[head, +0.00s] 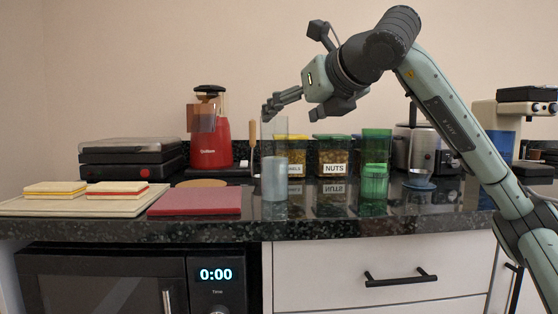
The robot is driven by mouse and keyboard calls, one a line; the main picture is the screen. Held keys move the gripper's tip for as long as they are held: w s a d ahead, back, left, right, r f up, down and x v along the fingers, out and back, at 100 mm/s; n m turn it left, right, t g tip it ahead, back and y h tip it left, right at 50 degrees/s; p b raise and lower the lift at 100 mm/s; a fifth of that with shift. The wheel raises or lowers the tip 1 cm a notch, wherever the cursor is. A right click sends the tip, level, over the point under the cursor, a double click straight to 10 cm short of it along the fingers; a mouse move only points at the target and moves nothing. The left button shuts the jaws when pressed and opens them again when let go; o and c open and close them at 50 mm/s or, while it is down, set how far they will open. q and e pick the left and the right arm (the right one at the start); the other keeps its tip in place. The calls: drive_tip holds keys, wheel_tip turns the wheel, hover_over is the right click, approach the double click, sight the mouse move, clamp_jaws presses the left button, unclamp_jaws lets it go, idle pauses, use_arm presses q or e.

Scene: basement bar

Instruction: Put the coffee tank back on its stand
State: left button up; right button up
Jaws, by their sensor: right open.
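My right gripper (271,108) reaches in from the right with its fingers pointing left, open. Its fingertips show at the top left of a tall clear container (274,176) holding a bluish-grey fill. Whether they touch it is unclear. The container stands upright near the counter's front edge; it may be the coffee tank, but I cannot be sure. A cream and black coffee machine (528,116) stands at the far right, with a blue part (501,147) at its left side. I cannot tell which part is the stand. My left gripper is out of view.
On the dark counter (300,227) are a red cutting board (197,201), sandwiches on a pale board (70,207), a black grill (130,157), a red appliance (210,143), a nuts jar (333,158), a green glass (375,165) and a silver appliance (422,151).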

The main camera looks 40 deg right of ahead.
sight(281, 121)
drive_tip(key=x, duration=0.6)
drive_tip(key=shift+w+a, duration=0.1)
drive_tip(key=shift+w, duration=0.15)
drive_tip(key=shift+c, duration=0.3)
clamp_jaws()
